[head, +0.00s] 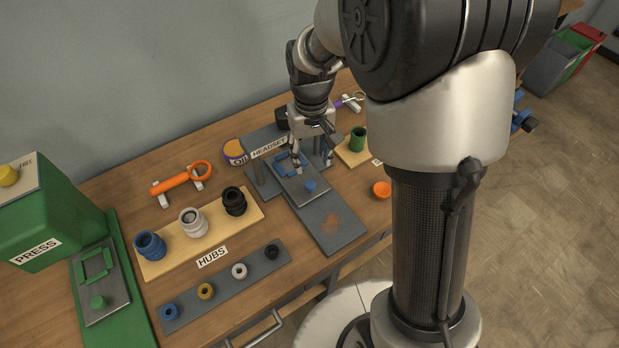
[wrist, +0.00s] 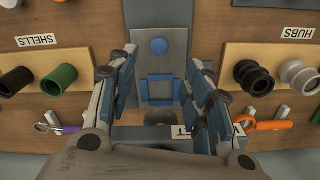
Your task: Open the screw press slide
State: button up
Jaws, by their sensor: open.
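The grey station labelled HEADSET (head: 268,147) bears a light grey slide plate (head: 301,197) with a blue knob (head: 310,186) and a blue square frame (head: 284,163). In the wrist view the knob (wrist: 158,46) and the frame (wrist: 158,78) lie between my fingers. My gripper (head: 312,162) is open and empty, pointing down over this slide. Its fingers (wrist: 162,75) are on both sides of the frame; I cannot tell if they touch anything. A green machine labelled PRESS (head: 36,252) stands at the far left, with its own slide plate (head: 116,312), green frame (head: 95,264) and green knob (head: 98,302).
A wooden board (head: 158,262) with several hubs and a grey strip (head: 222,299) with small rings lie between the stations. An orange tool (head: 181,179) and an OIL tin (head: 235,152) are behind.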

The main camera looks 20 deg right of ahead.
aim_at(311, 184)
notch_tip(311, 184, down, 11)
jog(key=b, duration=0.3)
jog(key=shift+w+r, duration=0.1)
jog(key=shift+c, duration=0.5)
grip_shut()
